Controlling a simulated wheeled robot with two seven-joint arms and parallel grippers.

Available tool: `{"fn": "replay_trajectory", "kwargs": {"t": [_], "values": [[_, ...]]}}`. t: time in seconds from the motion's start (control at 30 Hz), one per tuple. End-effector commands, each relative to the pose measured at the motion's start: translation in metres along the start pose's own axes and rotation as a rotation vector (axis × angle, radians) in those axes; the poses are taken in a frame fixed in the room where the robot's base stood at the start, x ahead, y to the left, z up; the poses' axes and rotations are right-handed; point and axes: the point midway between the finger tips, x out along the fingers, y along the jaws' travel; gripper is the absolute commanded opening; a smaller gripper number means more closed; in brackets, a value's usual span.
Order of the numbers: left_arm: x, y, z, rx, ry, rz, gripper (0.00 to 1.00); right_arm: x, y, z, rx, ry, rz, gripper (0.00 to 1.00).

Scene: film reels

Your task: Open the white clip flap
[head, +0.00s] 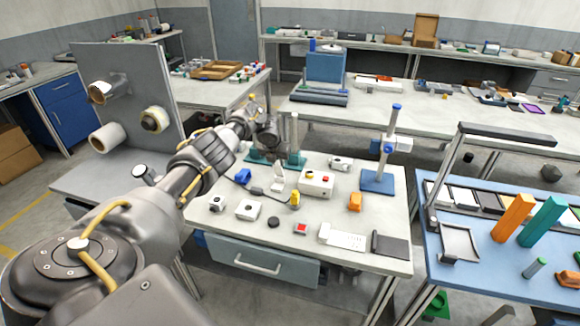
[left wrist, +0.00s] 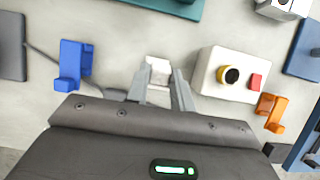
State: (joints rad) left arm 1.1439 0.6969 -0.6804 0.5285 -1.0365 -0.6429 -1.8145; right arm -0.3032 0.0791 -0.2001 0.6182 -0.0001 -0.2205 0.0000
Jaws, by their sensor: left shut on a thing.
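The white clip (head: 277,186) stands on the near workbench between a blue clip and a white control box. A pale part of it sticks up in the head view, but how far the flap is tilted is hard to tell. My left gripper (left wrist: 159,76) points down over this spot. In the left wrist view its two fingers are shut on the white clip flap (left wrist: 158,66), which shows between the fingertips. The fingers hide the clip's lower part in that view. My right gripper is in neither view.
The blue clip (left wrist: 74,66) lies left of my fingers; the control box (left wrist: 215,62) with its buttons stands close on the right. An orange clip (left wrist: 271,110) is farther right. Teal stands (head: 296,161) are behind. Bare worktop shows in front, around a dark disc (head: 273,221).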

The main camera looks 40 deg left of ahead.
Motion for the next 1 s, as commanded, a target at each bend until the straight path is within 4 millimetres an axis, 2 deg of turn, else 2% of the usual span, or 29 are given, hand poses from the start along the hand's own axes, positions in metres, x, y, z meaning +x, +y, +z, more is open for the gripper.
{"fn": "replay_trajectory", "kwargs": {"t": [0.2,0.57,0.6,0.73,0.77,1.0], "values": [[-0.0007,0.0107,-0.0009,-0.011,0.020,0.005,0.00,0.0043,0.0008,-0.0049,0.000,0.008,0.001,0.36],[-0.0009,0.0112,-0.0012,-0.010,0.021,0.005,0.00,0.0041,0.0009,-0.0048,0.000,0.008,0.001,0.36],[-0.0009,0.0111,-0.0011,-0.010,0.021,0.005,0.26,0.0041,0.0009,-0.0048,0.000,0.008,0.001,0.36],[-0.0008,0.0110,-0.0012,-0.010,0.021,0.005,0.43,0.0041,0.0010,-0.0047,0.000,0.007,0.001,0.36],[-0.0008,0.0110,-0.0012,-0.010,0.021,0.005,0.45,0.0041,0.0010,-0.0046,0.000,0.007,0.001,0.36],[-0.0010,0.0109,-0.0012,-0.010,0.021,0.005,0.45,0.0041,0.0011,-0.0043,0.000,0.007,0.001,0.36]]}}
